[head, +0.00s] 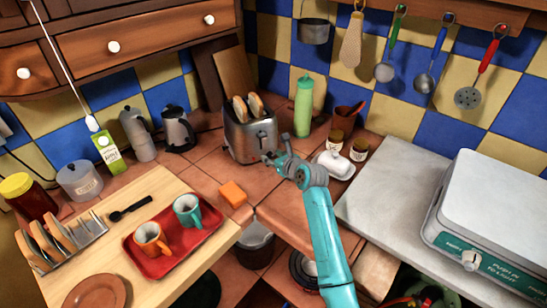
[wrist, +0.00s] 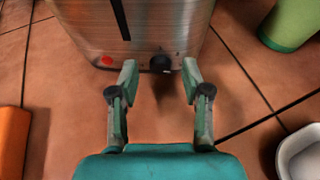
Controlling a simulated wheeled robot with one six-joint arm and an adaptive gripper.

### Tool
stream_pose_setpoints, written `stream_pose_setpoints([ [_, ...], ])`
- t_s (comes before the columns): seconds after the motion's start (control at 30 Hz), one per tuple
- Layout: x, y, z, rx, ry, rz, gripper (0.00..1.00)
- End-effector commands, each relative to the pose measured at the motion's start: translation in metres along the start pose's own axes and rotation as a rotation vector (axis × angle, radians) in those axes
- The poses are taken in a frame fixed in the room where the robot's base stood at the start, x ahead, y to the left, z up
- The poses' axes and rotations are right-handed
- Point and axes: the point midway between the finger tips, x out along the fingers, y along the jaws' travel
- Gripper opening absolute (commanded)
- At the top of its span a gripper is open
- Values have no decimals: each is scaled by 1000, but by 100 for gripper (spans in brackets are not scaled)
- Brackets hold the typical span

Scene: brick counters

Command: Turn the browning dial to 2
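The steel toaster (head: 250,137) stands on the tiled counter near the back corner, with toast slices (head: 247,105) in its top. In the wrist view the toaster's face (wrist: 140,25) fills the top; a dark browning dial (wrist: 160,63) sits low on it, with a red spot (wrist: 107,60) to its left. My gripper (wrist: 159,75) is open, its two fingers apart at either side of the dial, just in front of the toaster; it also shows in the head view (head: 272,158). The dial's numbers are too small to read. I cannot tell whether either finger touches the dial.
An orange sponge-like block (head: 232,194) lies on the counter left of my arm. A green bottle (head: 303,107) stands right of the toaster, and a white dish (head: 334,164) lies right of my gripper. Bare tiles lie before the toaster.

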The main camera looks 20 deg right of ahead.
Motion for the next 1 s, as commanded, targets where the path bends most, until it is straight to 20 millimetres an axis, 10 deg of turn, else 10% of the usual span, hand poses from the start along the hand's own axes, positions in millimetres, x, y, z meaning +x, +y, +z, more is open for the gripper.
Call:
stream_pose_setpoints([
  [0.2,0,0,0,0,0,0,0],
  [1.0,0,4,0,-311,29,-127,0],
])
